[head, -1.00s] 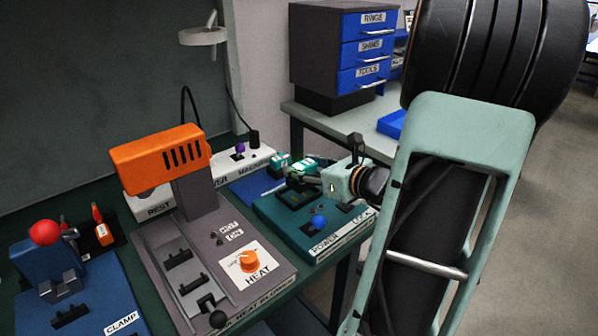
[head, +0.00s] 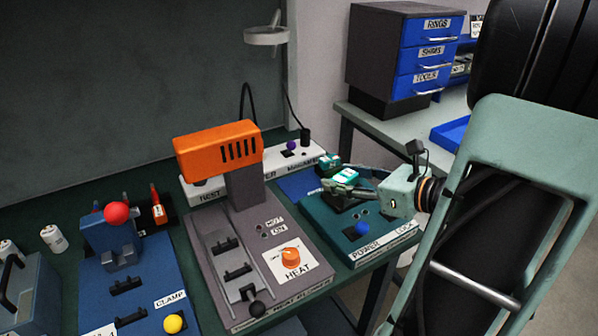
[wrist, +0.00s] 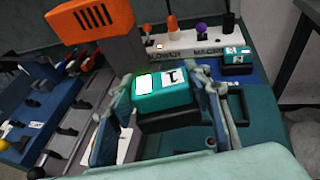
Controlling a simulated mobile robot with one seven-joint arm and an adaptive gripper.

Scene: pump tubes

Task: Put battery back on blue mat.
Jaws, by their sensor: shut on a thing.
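A teal battery (wrist: 165,85) with a lit white panel and a black mark is between the two fingers of my gripper (wrist: 163,95) in the wrist view. My gripper is shut on its sides. In the head view the held battery (head: 344,177) is over the dark socket of the teal power-lock station (head: 318,223). I cannot tell whether it is seated there or slightly raised. The blue mat (head: 297,186) lies just behind that station. A second teal battery (head: 330,160) stands on the mat's far part, and it also shows in the wrist view (wrist: 237,55).
A grey heat station (head: 205,255) with an orange head (head: 218,152) rises left of my gripper. A white strip (head: 305,160) with a purple knob runs behind the mat. A blue clamp station (head: 140,290) is further left. The mat's near-left part looks bare.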

